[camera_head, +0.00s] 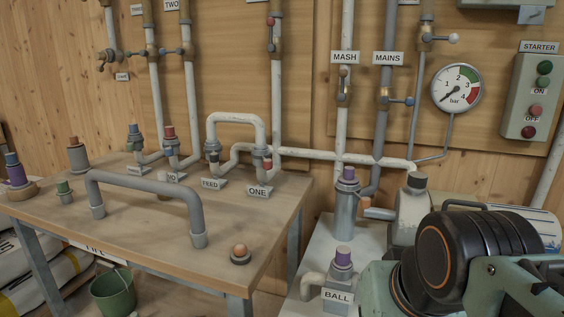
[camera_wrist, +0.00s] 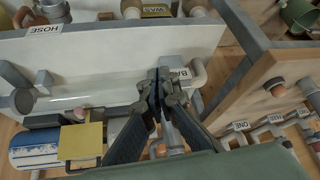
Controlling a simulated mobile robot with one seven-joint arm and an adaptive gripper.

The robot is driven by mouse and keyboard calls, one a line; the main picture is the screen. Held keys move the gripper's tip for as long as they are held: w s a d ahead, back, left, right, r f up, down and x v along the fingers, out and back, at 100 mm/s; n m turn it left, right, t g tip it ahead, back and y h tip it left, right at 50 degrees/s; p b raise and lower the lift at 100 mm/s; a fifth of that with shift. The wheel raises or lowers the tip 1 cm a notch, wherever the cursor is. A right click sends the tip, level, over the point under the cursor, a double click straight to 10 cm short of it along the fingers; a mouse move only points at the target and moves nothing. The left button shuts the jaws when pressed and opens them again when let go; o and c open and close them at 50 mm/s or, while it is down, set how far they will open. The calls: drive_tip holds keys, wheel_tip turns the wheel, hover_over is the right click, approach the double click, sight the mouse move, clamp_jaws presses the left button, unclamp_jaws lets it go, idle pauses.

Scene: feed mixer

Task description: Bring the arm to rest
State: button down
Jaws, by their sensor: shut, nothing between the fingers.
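In the wrist view my gripper (camera_wrist: 158,80) is shut, its two dark fingers meeting at the tips with nothing seen between them. It hangs over the white stand, close in the picture to the BALL sign (camera_wrist: 180,74), which the fingertips partly overlap. I cannot tell the height between them. In the head view dark and pale green parts of my arm (camera_head: 480,250) fill the lower right corner, in front of the white stand. My fingertips do not show in that view.
A wooden table (camera_head: 130,220) with a grey pipe handle (camera_head: 150,187) stands at left. The white stand (camera_head: 318,255) carries a BALL valve (camera_head: 340,275) and a pump (camera_head: 410,212) near my arm. Wall pipes, a gauge (camera_head: 456,88) and a starter box (camera_head: 534,95) are behind.

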wheel_tip(320, 180, up, 30)
drive_tip(key=s+p, duration=0.2)
drive_tip(key=p, duration=3)
drive_tip(key=shift+g, duration=0.4)
